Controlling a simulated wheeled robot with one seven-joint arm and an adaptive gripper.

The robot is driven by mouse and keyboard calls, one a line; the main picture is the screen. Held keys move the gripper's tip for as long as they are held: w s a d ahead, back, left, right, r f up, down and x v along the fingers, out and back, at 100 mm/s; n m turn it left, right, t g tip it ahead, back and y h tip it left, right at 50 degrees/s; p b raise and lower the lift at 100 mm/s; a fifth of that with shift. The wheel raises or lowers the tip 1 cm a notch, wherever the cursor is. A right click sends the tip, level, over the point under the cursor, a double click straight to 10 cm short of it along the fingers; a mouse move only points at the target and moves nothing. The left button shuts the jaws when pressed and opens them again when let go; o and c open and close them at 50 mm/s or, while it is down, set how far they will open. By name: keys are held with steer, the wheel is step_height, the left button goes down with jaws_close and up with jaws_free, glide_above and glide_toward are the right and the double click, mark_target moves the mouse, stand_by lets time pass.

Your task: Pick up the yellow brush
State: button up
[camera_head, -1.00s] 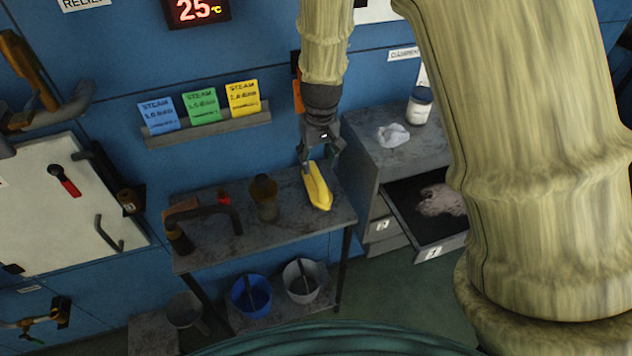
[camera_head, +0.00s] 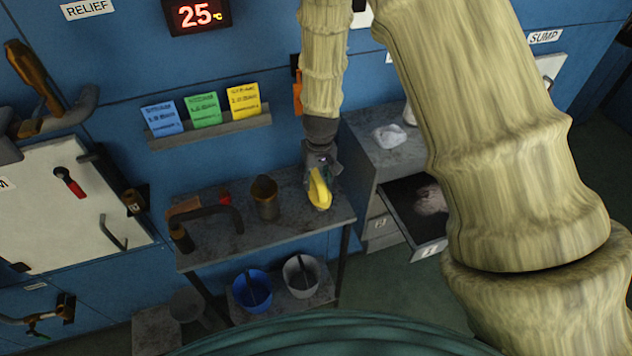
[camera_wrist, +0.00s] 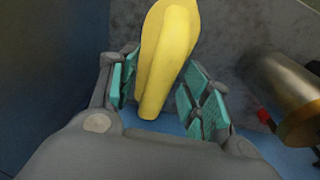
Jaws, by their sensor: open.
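The yellow brush (camera_head: 319,190) stands out at the right end of the dark bench top, below my gripper (camera_head: 321,172). In the wrist view the yellow brush (camera_wrist: 167,55) lies between the two teal-padded fingers of my gripper (camera_wrist: 160,98). The fingers are apart, with a visible gap on the right side of the brush and a narrower one on the left. The brush's near end reaches in between the pads. Part of the brush is hidden behind the gripper in the head view.
On the bench (camera_head: 222,243) stand a brown cup-like container (camera_head: 264,198) and a dark bent pipe (camera_head: 215,212). A cabinet with an open drawer (camera_head: 418,215) is to the right. Blue (camera_head: 252,290) and grey buckets (camera_head: 301,276) sit below. The blue wall is close behind.

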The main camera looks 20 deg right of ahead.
steer(key=shift+f, duration=0.45)
jaws_close()
steer(key=shift+w+r, duration=0.1)
steer(key=shift+r+b, duration=0.75)
steer(key=shift+r, duration=0.5)
steer(key=s+a+r+b, duration=0.1)
steer(key=s+a+b, duration=0.1)
steer(key=s, duration=0.6)
steer(key=s+a+r+b, duration=0.1)
steer(key=s+b, duration=0.2)
steer(key=s, duration=0.4)
steer(key=shift+s+a+r, duration=0.2)
steer(key=shift+s+a, duration=0.15)
